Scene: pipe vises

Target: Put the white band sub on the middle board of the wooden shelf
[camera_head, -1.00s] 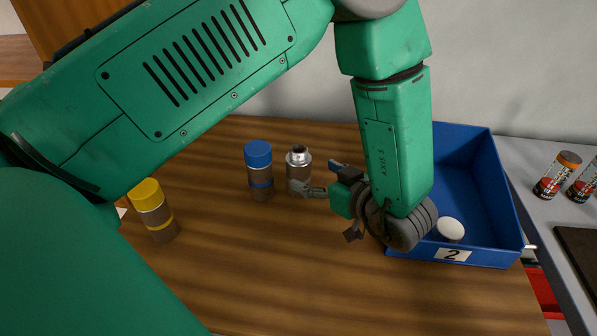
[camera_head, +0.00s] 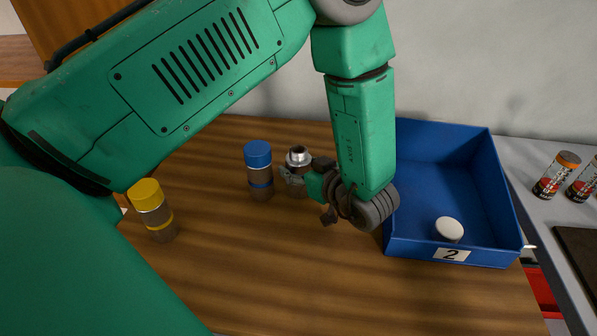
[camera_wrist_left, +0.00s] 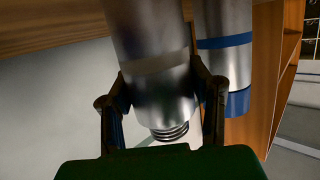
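The white band sub (camera_head: 299,159) is a steel cylinder with a bare, narrower neck, standing on the wooden table. In the left wrist view the sub (camera_wrist_left: 160,75) has a pale band and a threaded end. My left gripper (camera_head: 290,177) is at its side, with one finger on each side in the left wrist view (camera_wrist_left: 160,75). The fingers look open, close to the metal; contact is hard to tell. Part of the sub is hidden by the gripper. The wooden shelf (camera_head: 70,25) shows only partly, at the upper left behind my arm. My right gripper is out of view.
A blue-capped sub (camera_head: 259,172) stands just left of the gripper. A yellow-capped sub (camera_head: 153,210) stands farther left. A blue bin (camera_head: 460,250) marked 2, with a white cap (camera_head: 449,229) in it, is at the right. The front of the table is clear.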

